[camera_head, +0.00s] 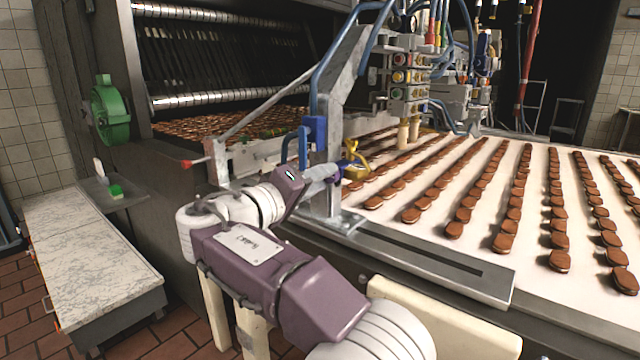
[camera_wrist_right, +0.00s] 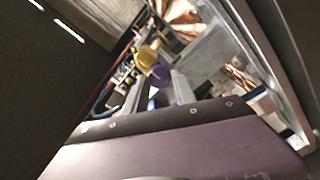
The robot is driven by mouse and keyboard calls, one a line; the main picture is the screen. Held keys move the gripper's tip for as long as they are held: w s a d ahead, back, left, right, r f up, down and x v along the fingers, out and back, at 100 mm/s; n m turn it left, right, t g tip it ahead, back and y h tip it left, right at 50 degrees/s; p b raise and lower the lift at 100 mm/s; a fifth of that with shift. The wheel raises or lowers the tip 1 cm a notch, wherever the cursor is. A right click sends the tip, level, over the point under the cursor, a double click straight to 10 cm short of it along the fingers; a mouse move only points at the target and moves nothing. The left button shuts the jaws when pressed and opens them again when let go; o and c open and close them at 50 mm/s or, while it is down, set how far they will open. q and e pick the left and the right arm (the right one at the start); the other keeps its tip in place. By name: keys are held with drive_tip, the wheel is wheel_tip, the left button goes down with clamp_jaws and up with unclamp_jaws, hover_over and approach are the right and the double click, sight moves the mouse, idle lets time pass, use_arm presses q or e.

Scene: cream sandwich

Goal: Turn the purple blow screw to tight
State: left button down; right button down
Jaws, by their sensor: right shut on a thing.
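The purple blow screw (camera_head: 322,172) is at the metal bracket (camera_head: 327,196) beside the conveyor in the head view, just left of a yellow fitting. It also shows as a purple knob in the wrist view (camera_wrist_right: 160,75). My right gripper (camera_head: 313,174) reaches it from the left and is shut on it; the fingertips are small and partly hidden in the head view. Grey fingers (camera_wrist_right: 171,91) sit at the knob in the wrist view. How tight the screw is cannot be told. My left gripper is not in view.
The yellow fitting (camera_head: 356,166) and a blue block (camera_head: 314,131) are close to the screw. Blue pipes (camera_head: 332,62) rise above. Rows of brown biscuits lie on the white conveyor (camera_head: 480,245) at right. A marble-topped bench (camera_head: 85,250) stands at left.

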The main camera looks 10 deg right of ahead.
drive_tip(key=shift+f, duration=0.1)
idle(0.3)
drive_tip(key=c, duration=1.3)
unclamp_jaws()
drive_tip(key=p+v, duration=0.2)
drive_tip(key=v, duration=0.7)
